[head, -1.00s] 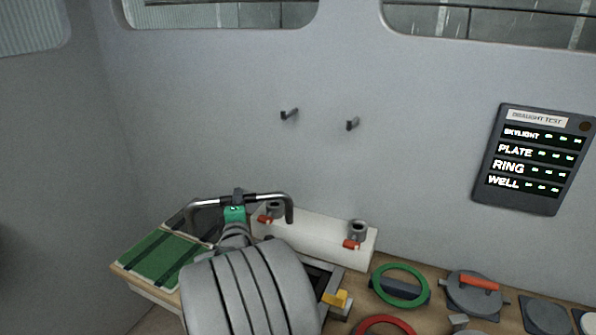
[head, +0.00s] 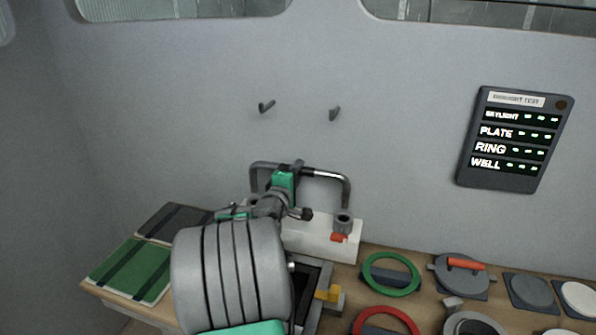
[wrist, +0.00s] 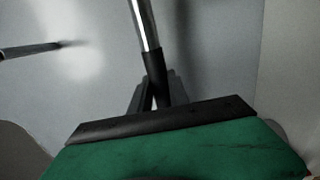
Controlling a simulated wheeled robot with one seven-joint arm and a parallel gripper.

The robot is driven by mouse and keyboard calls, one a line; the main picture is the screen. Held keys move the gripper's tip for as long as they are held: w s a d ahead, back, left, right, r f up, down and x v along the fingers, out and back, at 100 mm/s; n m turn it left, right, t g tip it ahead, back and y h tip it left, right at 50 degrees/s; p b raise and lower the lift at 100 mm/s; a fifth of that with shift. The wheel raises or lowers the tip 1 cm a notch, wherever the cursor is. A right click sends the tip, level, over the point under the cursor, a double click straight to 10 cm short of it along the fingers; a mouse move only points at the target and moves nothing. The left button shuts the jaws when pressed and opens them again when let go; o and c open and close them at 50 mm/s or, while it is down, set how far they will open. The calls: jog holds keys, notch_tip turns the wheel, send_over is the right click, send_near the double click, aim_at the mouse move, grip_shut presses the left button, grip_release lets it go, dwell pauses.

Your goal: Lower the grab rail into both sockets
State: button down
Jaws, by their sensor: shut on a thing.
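The grab rail (head: 325,174) is a bent metal bar with two down-turned legs and a dark middle. My gripper (head: 290,170) is shut on its dark middle; the rail also shows in the wrist view (wrist: 145,25). The rail is held over the white block (head: 345,247). The right grey socket (head: 343,220), with a red lever (head: 339,237), stands on the block. The rail's right leg ends just above this socket in the picture; I cannot tell the exact gap or depth alignment. The left socket is hidden behind my arm, and the left leg's lower end is not clear.
A green book (head: 130,270) and a dark one lie at the bench's left. A green ring (head: 391,274), a red ring (head: 387,325) and grey discs lie right. Two hooks (head: 334,113) and a display panel (head: 513,137) are on the wall behind.

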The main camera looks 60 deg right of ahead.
notch_tip(320, 180, down, 6)
jog(key=b, duration=0.5)
jog(key=shift+f, duration=0.15)
dwell(0.3)
dwell(0.4)
